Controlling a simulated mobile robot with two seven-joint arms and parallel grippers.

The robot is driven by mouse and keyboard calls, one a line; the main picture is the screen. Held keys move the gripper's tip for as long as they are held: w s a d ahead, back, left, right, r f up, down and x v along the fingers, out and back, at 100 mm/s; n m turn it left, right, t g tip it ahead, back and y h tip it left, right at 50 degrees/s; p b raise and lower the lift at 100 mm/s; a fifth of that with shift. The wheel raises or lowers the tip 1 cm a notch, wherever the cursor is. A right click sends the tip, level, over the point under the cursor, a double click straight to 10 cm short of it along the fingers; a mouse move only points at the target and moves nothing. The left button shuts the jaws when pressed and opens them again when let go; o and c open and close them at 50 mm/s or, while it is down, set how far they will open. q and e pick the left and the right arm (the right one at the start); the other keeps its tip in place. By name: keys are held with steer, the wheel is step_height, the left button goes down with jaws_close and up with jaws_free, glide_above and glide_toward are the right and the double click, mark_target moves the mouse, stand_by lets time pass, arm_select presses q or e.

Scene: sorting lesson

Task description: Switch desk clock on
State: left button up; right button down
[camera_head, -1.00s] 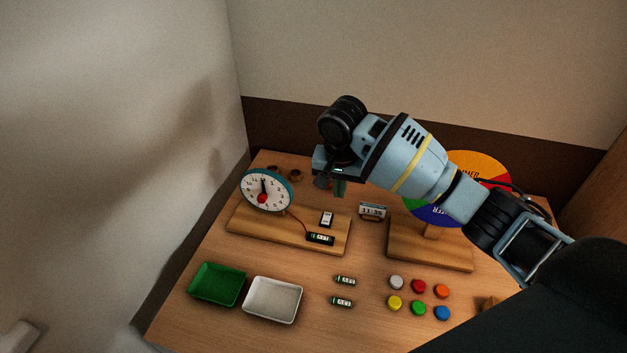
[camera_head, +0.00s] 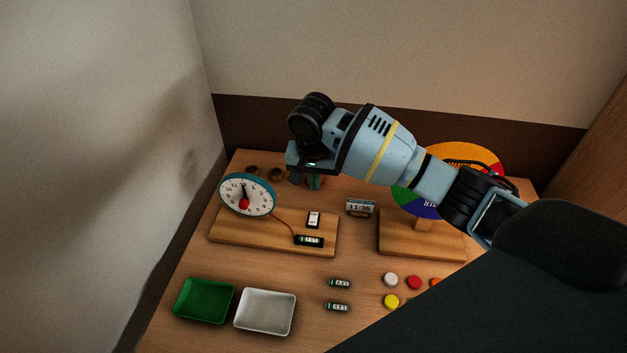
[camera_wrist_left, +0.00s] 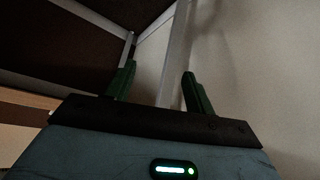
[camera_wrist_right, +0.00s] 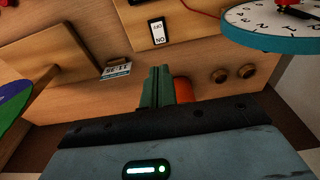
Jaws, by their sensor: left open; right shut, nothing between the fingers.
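The desk clock (camera_head: 247,195) has a round white dial with a teal rim. It stands on a wooden base (camera_head: 225,236) with a white rocker switch (camera_head: 314,220) and a battery (camera_head: 309,241) joined by a red wire. The switch, marked ON and OFF, also shows in the right wrist view (camera_wrist_right: 157,31); which side is pressed I cannot tell. My right gripper (camera_head: 313,182) is shut and empty, apart from the switch and behind it in the head view. Its fingers point towards it in the right wrist view. My left gripper (camera_wrist_left: 156,80) is open and empty, away from the desk objects.
Green (camera_head: 203,300) and white (camera_head: 265,312) trays, two loose batteries (camera_head: 339,283) and coloured discs (camera_head: 391,301) lie in front.

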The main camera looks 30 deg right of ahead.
mark_target(315, 212)
steer(key=f, duration=0.3)
steer(key=w+f+b, duration=0.1)
steer(key=f, duration=0.3)
steer(key=d+f, duration=0.1)
steer(key=f, duration=0.2)
steer(key=shift+w+f+b, duration=0.15)
steer(key=shift+f+b, duration=0.2)
steer(key=shift+f, duration=0.05)
arm_select(q)
steer(key=shift+s+d+f, duration=0.1)
steer(key=shift+s+f, duration=0.1)
steer(key=shift+f, duration=0.35)
steer(key=shift+s+f, duration=0.15)
steer(key=shift+f, duration=0.35)
arm_select(e)
steer(key=shift+w+f+g, duration=0.1)
steer(key=shift+f+g, duration=0.15)
steer(key=shift+g, duration=0.05)
arm_select(q)
steer(key=shift+s, duration=0.25)
arm_select(e)
steer(key=shift+d, duration=0.1)
arm_select(q)
steer(key=shift+s, duration=0.1)
